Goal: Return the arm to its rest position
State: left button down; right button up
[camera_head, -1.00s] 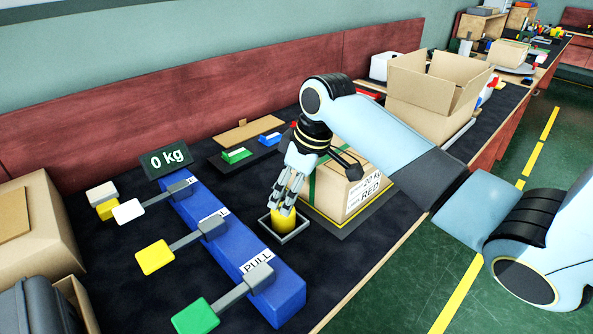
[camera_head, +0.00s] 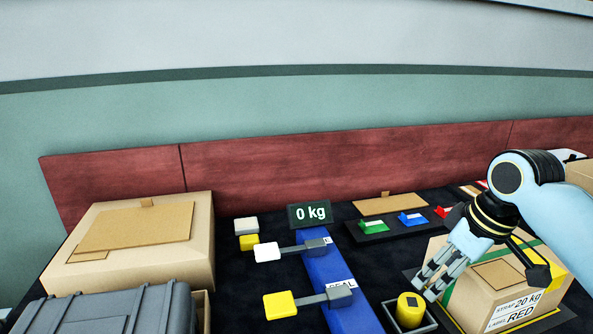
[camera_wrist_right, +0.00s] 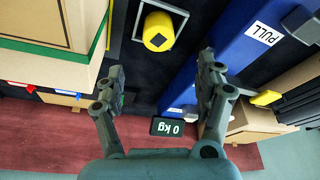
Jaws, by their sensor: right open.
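My right gripper (camera_head: 432,275) is open and empty in the head view, angled down beside the yellow cylinder (camera_head: 410,309), which stands in a small square tray (camera_head: 427,325). In the right wrist view, the open fingers (camera_wrist_right: 160,85) frame dark table, and the cylinder (camera_wrist_right: 158,31) lies beyond the fingertips, apart from them. My right arm (camera_head: 560,207) comes in from the right edge of the head view. My left gripper is not in view.
A strapped carton (camera_head: 478,300) labelled 20 kg and RED stands close to the right gripper. A blue block (camera_head: 327,270) with levers, a 0 kg display (camera_head: 309,214), a closed carton (camera_head: 200,229) and a grey case (camera_head: 150,308) are to the left. A red board (camera_head: 330,167) runs behind.

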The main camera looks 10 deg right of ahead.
jog(key=s+a+m+h, duration=0.1)
jog(key=s+a+m, duration=0.1)
jog(key=s, duration=1)
jog(key=s+a+m+h, duration=0.1)
jog(key=s+a+m, duration=0.2)
jog(key=s, duration=0.8)
notch_tip(320, 180, down, 27)
jog(key=s+d+b, duration=0.2)
jog(key=d, duration=0.1)
jog(key=s+f+g+b, duration=0.1)
jog(key=s+f+g, duration=0.1)
jog(key=s+f, duration=1.6)
jog(key=shift+d, duration=0.4)
jog(key=shift+f, duration=0.1)
